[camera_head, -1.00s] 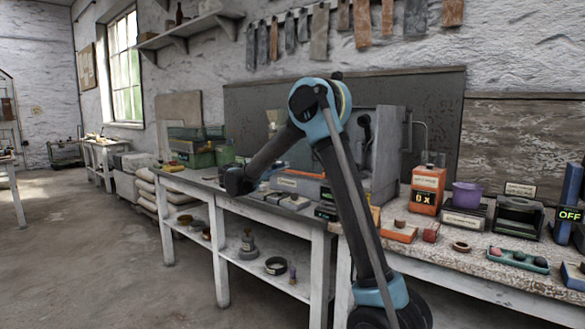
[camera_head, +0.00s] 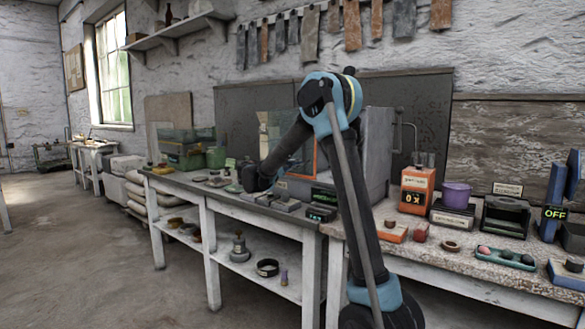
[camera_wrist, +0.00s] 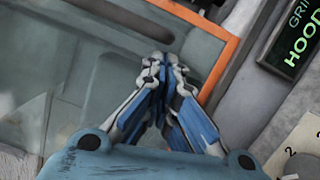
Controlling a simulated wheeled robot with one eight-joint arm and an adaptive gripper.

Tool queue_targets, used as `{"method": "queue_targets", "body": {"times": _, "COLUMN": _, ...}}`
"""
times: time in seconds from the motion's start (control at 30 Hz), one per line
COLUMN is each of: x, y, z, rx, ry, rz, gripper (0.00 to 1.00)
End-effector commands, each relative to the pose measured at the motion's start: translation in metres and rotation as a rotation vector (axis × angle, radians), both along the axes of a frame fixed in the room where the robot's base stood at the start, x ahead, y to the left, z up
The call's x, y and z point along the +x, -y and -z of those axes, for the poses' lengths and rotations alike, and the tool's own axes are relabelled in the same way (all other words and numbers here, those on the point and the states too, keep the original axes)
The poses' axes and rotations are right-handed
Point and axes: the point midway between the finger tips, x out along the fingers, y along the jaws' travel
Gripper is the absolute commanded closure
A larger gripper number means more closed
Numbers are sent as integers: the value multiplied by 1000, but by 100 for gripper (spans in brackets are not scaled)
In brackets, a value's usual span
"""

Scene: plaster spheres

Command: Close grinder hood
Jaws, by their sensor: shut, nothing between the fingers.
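The grinder is a grey box-shaped machine (camera_head: 376,150) on the bench, partly hidden behind my arm. A clear pane with an orange edge, apparently its hood (camera_head: 275,135), stands at its left side, partly covered by my arm. In the wrist view the pane (camera_wrist: 80,60) and its orange edge (camera_wrist: 190,22) lie just beyond my fingers; I cannot tell whether they touch. A dark display with green letters reading "HOOD" (camera_wrist: 298,42) is at the upper right, its rest cut off. My gripper (camera_wrist: 163,62) is shut and empty; in the head view it is dark and low before the pane (camera_head: 252,180).
To the right on the bench stand an orange box (camera_head: 417,188), a purple cup (camera_head: 456,194) and a dark holder (camera_head: 505,215). Green containers (camera_head: 185,150) and small items occupy the left bench. Open floor lies at the lower left.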

Motion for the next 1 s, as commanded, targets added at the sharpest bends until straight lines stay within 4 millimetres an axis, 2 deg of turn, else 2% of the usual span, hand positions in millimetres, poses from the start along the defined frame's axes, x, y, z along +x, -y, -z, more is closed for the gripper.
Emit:
{"method": "queue_targets", "body": {"times": 0.37, "x": -1, "y": 1, "z": 0, "rx": 0, "ry": 0, "rz": 1, "gripper": 100}}
{"method": "queue_targets", "body": {"times": 0.57, "x": -10, "y": 12, "z": 0, "rx": 0, "ry": 0, "rz": 1, "gripper": 100}}
{"method": "queue_targets", "body": {"times": 0.77, "x": -34, "y": 45, "z": 0, "rx": 0, "ry": 0, "rz": 4, "gripper": 100}}
{"method": "queue_targets", "body": {"times": 1.0, "x": -74, "y": 96, "z": 0, "rx": 0, "ry": 0, "rz": 3, "gripper": 100}}
